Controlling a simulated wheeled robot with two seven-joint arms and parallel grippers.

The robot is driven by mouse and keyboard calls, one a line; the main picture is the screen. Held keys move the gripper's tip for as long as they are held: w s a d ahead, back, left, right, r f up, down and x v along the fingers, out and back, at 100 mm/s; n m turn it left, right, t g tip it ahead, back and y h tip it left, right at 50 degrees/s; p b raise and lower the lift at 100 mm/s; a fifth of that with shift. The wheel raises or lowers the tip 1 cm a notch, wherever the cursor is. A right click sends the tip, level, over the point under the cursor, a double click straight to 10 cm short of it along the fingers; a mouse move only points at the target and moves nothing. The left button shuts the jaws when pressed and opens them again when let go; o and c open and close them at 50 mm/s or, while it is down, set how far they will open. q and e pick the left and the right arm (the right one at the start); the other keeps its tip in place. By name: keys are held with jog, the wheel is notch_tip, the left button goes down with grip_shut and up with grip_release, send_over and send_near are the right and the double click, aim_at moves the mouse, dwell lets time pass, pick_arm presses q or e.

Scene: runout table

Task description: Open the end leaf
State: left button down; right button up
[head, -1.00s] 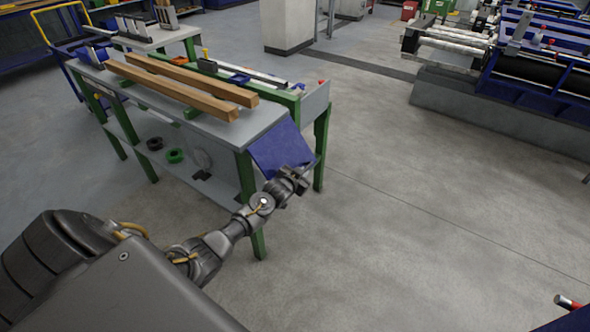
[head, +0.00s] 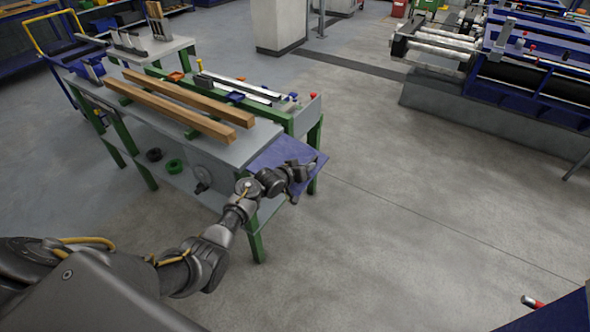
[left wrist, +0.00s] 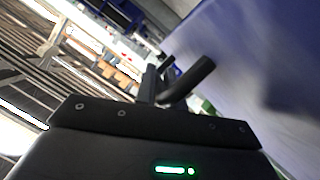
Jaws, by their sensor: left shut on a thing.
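The end leaf (head: 276,154) is a blue panel at the near right end of the grey runout table (head: 262,136). It stands out from the table end, raised close to level. My left gripper (head: 305,170) is at its outer edge and shut on the leaf, though the arm hides part of the contact. In the left wrist view the leaf is the large blue surface (left wrist: 255,50) at the right, close to the gripper fingers (left wrist: 178,82). My right gripper is not in view.
Two long wooden beams (head: 185,105) lie along the table top. Green legs (head: 256,240) stand under the table near my left arm. A machine with rollers (head: 530,80) is at the back right. The floor right of the table is clear.

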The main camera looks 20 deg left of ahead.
pick_arm(q)
jog(key=shift+a+r+p, duration=0.1)
jog(key=shift+r+p, duration=0.2)
jog(key=shift+r, duration=0.6)
jog(key=shift+a+r+p, duration=0.1)
jog(key=shift+r+p, duration=0.1)
jog(key=shift+p, duration=0.2)
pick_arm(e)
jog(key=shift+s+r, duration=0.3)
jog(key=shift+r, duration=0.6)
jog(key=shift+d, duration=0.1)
pick_arm(q)
jog(key=c, duration=1.5)
grip_release()
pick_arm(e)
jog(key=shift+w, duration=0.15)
